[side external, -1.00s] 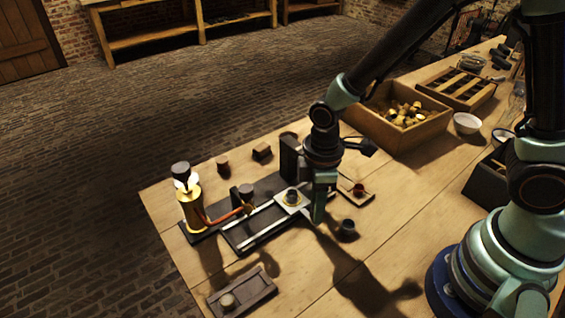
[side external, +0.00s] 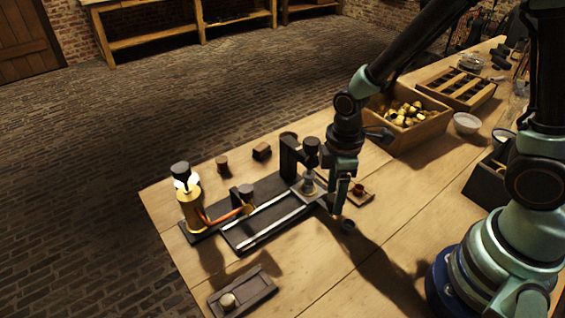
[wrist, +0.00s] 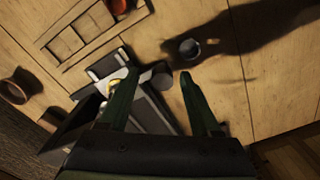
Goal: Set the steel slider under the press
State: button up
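The steel slider (side external: 309,190) sits at the right end of the two pale rails (side external: 262,222). A small grey jar (side external: 309,180) stands upright on it. The dark press (side external: 289,160) rises beside it, and its round head (side external: 311,146) hangs over the jar with a gap between. My gripper (side external: 340,211) is just right of the slider, low over the table and apart from it. In the wrist view my gripper (wrist: 160,75) has its fingers spread with nothing held. The slider is partly hidden there behind the left finger.
A small dark cup (side external: 348,226) stands close to my fingertips. A wooden tray with a red piece (side external: 358,189) lies just behind. A brass burner (side external: 190,208) stands at the rails' left end. The front table is mostly clear.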

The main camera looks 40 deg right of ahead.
notch_tip(320, 180, up, 12)
dwell(0.6)
jog(key=s+d+r+m+t, duration=0.1)
jog(key=d+r+m+t, duration=0.4)
jog(key=m, duration=0.6)
jog(key=shift+s+d+r+t, duration=0.35)
jog(key=shift+d+r, duration=0.7)
jog(key=shift+r, duration=0.55)
